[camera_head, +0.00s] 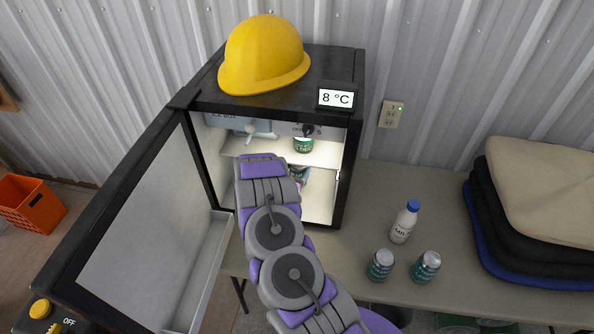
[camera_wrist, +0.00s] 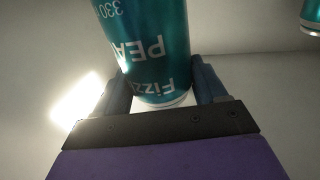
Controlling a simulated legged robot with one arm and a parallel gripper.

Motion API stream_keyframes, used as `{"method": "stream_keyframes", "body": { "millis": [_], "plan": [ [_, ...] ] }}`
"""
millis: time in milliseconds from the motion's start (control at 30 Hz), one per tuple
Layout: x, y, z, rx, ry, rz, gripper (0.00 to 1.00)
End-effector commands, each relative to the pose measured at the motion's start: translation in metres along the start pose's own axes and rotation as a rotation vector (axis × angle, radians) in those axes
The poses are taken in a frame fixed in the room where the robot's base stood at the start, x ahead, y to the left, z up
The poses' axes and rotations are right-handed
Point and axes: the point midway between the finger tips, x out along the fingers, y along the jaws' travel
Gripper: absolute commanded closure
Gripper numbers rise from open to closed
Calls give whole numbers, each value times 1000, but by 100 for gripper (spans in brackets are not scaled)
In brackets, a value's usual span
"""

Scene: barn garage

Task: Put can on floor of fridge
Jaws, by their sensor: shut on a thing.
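My gripper (camera_wrist: 163,88) is shut on a teal can (camera_wrist: 148,40), with one finger on each side. The can's lettering appears upside down in the wrist view. The small black fridge (camera_head: 347,170) stands open, and my arm reaches into its lower, lit space below the shelf (camera_head: 325,155). In the head view my arm hides most of the gripper; only a bit of green shows beside it. A bare part of the fridge floor (camera_head: 318,208) shows to the right of my arm. I cannot tell whether the held can touches the floor.
A green can (camera_head: 303,144) stands on the fridge shelf. The open door (camera_head: 145,215) is at left. Two cans (camera_head: 380,265) (camera_head: 426,266) and a white bottle (camera_head: 404,222) stand on the table (camera_head: 390,185). A yellow helmet (camera_head: 263,55) sits on top.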

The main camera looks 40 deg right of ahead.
Motion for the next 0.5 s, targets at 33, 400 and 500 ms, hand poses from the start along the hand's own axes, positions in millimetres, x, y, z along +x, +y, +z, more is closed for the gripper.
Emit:
{"method": "stream_keyframes", "body": {
  "millis": [33, 400, 500],
  "plan": [
    [0, 0, -1, 1, 2, 0, 72],
    [0, -1, 4, 1, 3, -1, 72],
    [0, 0, 7, 1, 3, -1, 72]
  ]
}}
